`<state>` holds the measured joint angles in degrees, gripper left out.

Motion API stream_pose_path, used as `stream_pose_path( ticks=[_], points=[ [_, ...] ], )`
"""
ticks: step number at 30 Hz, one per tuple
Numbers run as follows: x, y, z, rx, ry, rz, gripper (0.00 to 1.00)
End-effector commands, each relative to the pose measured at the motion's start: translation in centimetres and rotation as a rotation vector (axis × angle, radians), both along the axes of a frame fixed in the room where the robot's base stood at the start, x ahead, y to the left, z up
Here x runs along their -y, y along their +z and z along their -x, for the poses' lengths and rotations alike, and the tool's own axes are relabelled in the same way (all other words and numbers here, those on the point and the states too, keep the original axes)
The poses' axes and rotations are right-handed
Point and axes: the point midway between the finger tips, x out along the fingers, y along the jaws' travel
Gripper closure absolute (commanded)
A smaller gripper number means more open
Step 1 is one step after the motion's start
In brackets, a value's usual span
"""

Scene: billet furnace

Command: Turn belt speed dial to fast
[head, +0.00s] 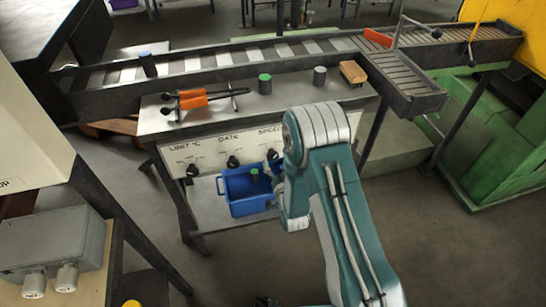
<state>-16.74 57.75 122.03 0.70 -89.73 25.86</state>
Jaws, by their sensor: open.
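The control panel (215,153) is the pale front of the work table and carries a row of dark dials under printed labels. The speed label (269,130) is at its right end, partly covered by my arm. The belt speed dial (272,155) shows as a small dark knob below that label. Its pointer setting is too small to read. My gripper (277,174) is only partly visible at the panel, beside or just below this dial, and it is open. My wrist hides much of it, and I cannot tell whether it touches the dial.
Two other dials, the left (192,170) and the middle (233,161), sit on the same panel. A blue crate (246,205) stands close below. The conveyor (225,63) runs behind.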

Motion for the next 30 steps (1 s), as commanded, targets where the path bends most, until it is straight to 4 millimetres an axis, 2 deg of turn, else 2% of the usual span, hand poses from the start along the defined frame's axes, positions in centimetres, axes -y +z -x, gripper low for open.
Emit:
stream_pose_path(
  ticks=[6, 12, 17, 30],
  points=[
    [1.2, -0.1, 4.5, -0.005, 0.0, 0.001, 0.08],
    [1.9, -0.1, 7.0, -0.002, 0.0, 0.002, 0.08],
    [2.1, -0.1, 7.6, -0.002, 0.0, 0.002, 0.08],
    [2.1, -0.1, 7.6, -0.001, 0.0, 0.001, 0.08]
  ],
)
